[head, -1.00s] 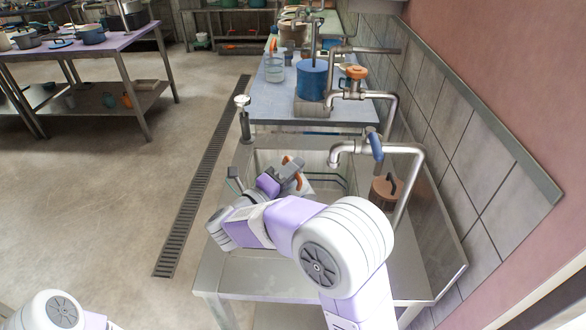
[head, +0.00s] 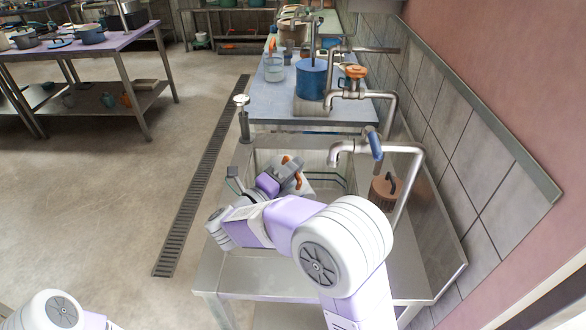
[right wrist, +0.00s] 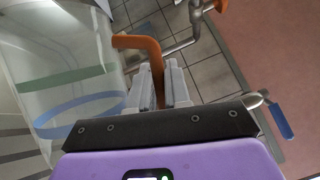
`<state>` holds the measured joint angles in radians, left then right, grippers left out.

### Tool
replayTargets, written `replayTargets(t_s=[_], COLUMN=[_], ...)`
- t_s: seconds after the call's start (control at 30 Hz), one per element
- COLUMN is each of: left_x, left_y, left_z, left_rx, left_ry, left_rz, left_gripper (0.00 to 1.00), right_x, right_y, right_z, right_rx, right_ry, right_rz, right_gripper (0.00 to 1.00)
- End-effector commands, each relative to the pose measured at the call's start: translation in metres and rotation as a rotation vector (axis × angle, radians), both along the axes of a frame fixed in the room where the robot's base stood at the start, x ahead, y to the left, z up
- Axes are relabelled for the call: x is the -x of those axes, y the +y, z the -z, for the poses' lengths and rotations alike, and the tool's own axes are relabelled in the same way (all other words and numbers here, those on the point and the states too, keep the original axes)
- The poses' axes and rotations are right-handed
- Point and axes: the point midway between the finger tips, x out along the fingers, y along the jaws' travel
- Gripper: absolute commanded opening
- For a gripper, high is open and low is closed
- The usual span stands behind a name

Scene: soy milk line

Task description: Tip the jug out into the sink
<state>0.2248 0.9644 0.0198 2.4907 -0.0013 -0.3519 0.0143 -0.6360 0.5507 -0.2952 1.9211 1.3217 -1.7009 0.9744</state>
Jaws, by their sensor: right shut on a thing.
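The jug (right wrist: 75,75) is clear, with a green band, a blue band and an orange handle (right wrist: 143,45). In the right wrist view it lies at a slant on the left. My right gripper (right wrist: 162,88) is shut on the handle. In the head view my right gripper (head: 291,180) and the handle are inside the outline of the sink (head: 262,157), below its rim or close to it. The jug's body is hard to make out there, and my arm hides part of it. I cannot tell whether liquid is in it. My left gripper is out of view.
A steel tap (head: 405,150) with a blue lever rises at the sink's right. A brown lidded pot (head: 383,192) stands by the wall. Behind is a blue-grey counter (head: 262,105) with a blue pot (head: 312,80). Open floor (head: 110,200) lies left.

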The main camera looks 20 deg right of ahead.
Motion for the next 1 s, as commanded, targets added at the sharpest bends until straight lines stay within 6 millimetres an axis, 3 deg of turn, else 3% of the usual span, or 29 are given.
replayTargets(t_s=[0.8, 1.0], left_x=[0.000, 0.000], left_y=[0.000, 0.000], left_z=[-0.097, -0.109], left_rx=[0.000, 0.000], left_ry=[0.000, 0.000], left_rz=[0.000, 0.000], left_gripper=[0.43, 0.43], right_x=[-0.068, -0.078], right_y=[0.005, 0.006], right_z=[-0.003, -0.001], right_rx=[0.032, 0.037], right_ry=[0.427, 0.493], right_rz=[0.001, 0.001], right_gripper=[0.00, 0.00])
